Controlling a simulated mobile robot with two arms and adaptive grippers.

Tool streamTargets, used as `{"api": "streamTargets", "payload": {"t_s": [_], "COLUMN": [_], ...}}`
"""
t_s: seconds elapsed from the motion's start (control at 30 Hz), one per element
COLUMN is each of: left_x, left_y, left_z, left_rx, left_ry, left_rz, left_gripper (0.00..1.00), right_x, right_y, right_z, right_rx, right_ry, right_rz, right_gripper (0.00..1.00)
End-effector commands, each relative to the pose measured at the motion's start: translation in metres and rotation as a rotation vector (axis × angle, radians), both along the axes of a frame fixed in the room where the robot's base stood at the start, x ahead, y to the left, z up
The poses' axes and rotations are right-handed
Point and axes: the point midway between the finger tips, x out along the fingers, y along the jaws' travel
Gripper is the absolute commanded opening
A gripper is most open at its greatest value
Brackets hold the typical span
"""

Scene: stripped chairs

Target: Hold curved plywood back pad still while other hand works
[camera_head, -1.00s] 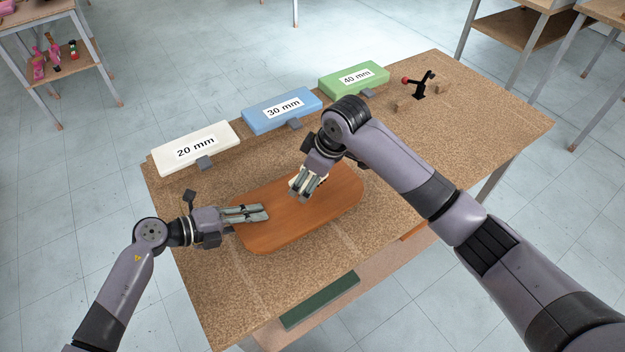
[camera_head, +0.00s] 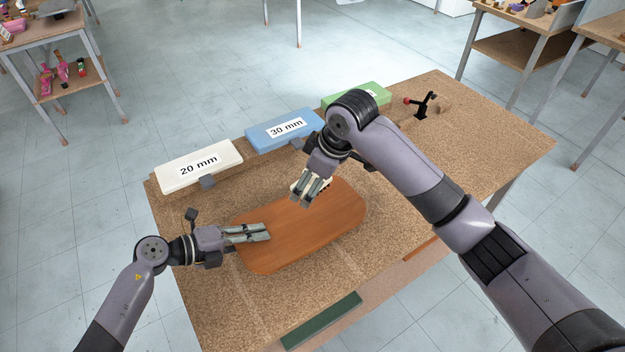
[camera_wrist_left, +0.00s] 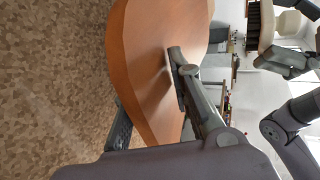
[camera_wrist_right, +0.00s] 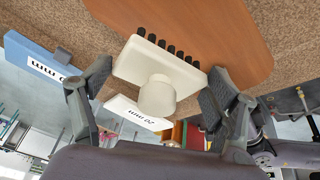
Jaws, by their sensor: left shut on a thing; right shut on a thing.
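The curved plywood back pad (camera_head: 305,230) lies on the brown speckled bench top, its orange-brown face up. My left gripper (camera_head: 262,233) is shut on the pad's left end; in the left wrist view one finger lies across the face of the pad (camera_wrist_left: 150,70). My right gripper (camera_head: 308,192) is at the pad's far edge. It is shut on a white block with a round knob and a row of black bristle-like tufts (camera_wrist_right: 160,65), resembling a brush. The tufts face the pad (camera_wrist_right: 200,25); I cannot tell whether they touch it.
A white block labelled 20 mm (camera_head: 190,172), a blue one labelled 30 mm (camera_head: 270,133) and a green one (camera_head: 345,99) stand along the bench's far edge. A black clamp with a red knob (camera_head: 424,105) is at the far right. The right bench surface (camera_head: 490,140) is clear.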

Motion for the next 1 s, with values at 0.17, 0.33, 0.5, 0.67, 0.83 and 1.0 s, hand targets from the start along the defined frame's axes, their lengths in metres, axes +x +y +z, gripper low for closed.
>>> {"api": "streamTargets", "payload": {"t_s": [0.17, 0.33, 0.5, 0.67, 0.83, 1.0], "left_x": [-0.002, -0.002, -0.002, -0.002, -0.002, -0.002], "left_y": [0.002, 0.002, 0.002, 0.002, 0.002, 0.002], "left_z": [-0.007, -0.007, -0.007, -0.007, -0.007, -0.007], "left_rx": [0.015, 0.015, 0.015, 0.015, 0.015, 0.015], "left_ry": [0.009, 0.009, 0.009, 0.009, 0.008, 0.008], "left_rz": [-0.002, -0.002, -0.002, -0.002, -0.001, -0.001], "left_gripper": [0.00, 0.00, 0.00, 0.00, 0.00, 0.00], "right_x": [0.001, 0.001, 0.000, 0.000, 0.000, 0.000], "right_y": [0.001, 0.000, 0.000, 0.000, 0.000, 0.000], "right_z": [0.017, 0.034, 0.046, 0.049, 0.049, 0.049], "right_rx": [0.003, 0.002, 0.001, 0.001, 0.001, 0.001], "right_ry": [-0.004, -0.004, -0.003, -0.002, -0.002, -0.002], "right_rz": [0.001, 0.001, 0.000, 0.000, 0.000, 0.001], "right_gripper": [0.51, 0.51, 0.51, 0.51, 0.51, 0.51]}}
